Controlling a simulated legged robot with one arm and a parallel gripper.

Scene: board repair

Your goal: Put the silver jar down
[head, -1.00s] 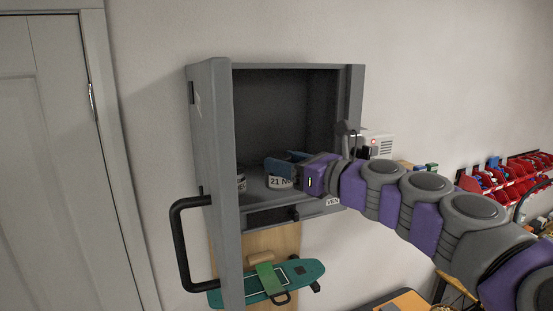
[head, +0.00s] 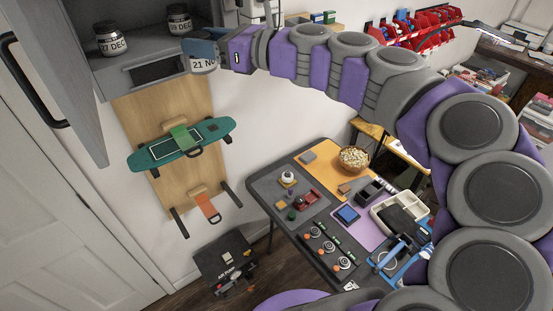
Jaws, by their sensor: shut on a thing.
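My gripper (head: 205,46), with blue fingers, is shut on a jar (head: 203,66) labelled "21 NO...", the rest of its label cut off from view. The fingers cover the jar's top, so its lid colour cannot be told. The jar hangs upright at the front right of the grey cabinet (head: 140,76), at about the height of its shelf floor. Two other jars with dark contents stand inside the cabinet: one labelled "27 DEC" (head: 110,39) and one labelled "09 DEC" (head: 179,20).
The cabinet door stands open on the left. A teal board (head: 160,153) hangs on a wooden panel below. A table (head: 262,183) at lower right carries a bowl (head: 354,158), a white tray (head: 381,213) and several small parts. A black case (head: 226,261) stands on the floor.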

